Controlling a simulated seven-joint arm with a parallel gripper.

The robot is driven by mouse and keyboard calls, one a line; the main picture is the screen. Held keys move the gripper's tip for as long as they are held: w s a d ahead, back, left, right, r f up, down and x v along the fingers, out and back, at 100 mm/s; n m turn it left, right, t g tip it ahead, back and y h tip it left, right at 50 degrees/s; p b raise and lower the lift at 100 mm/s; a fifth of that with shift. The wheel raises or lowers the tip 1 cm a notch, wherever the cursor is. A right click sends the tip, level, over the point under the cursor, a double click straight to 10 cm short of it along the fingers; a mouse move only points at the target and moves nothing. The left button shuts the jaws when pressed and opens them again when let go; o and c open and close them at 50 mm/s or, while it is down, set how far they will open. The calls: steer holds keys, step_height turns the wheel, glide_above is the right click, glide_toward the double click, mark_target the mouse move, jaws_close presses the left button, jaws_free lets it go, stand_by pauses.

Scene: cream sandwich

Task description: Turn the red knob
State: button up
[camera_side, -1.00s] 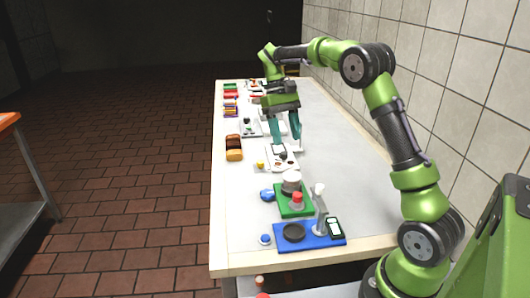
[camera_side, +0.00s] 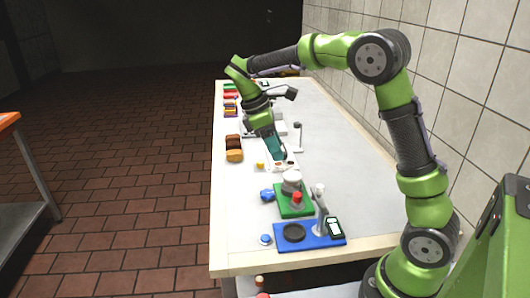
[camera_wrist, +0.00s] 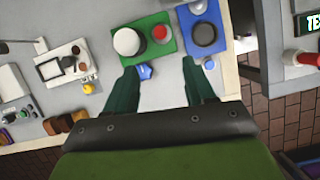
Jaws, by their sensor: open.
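The red knob (camera_side: 297,198) stands on a green board (camera_side: 308,213), beside a white cylinder (camera_side: 292,180). In the wrist view the red knob (camera_wrist: 161,33) shows from above on the green board (camera_wrist: 148,55), right of the white cylinder (camera_wrist: 127,41). My gripper (camera_side: 279,160) is tilted above the table, on the far side of the green board.
A blue board (camera_side: 283,240) with a dark disc (camera_side: 293,233) and an upright post adjoins the green board. A blue piece (camera_wrist: 145,72) lies near the fingertips. Bread-like blocks (camera_side: 234,148) sit along the left edge. The table's right side is mostly clear.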

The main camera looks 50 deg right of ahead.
mark_target(298, 194)
steer(key=x, duration=1.6)
steer(key=shift+f, duration=0.2)
jaws_close()
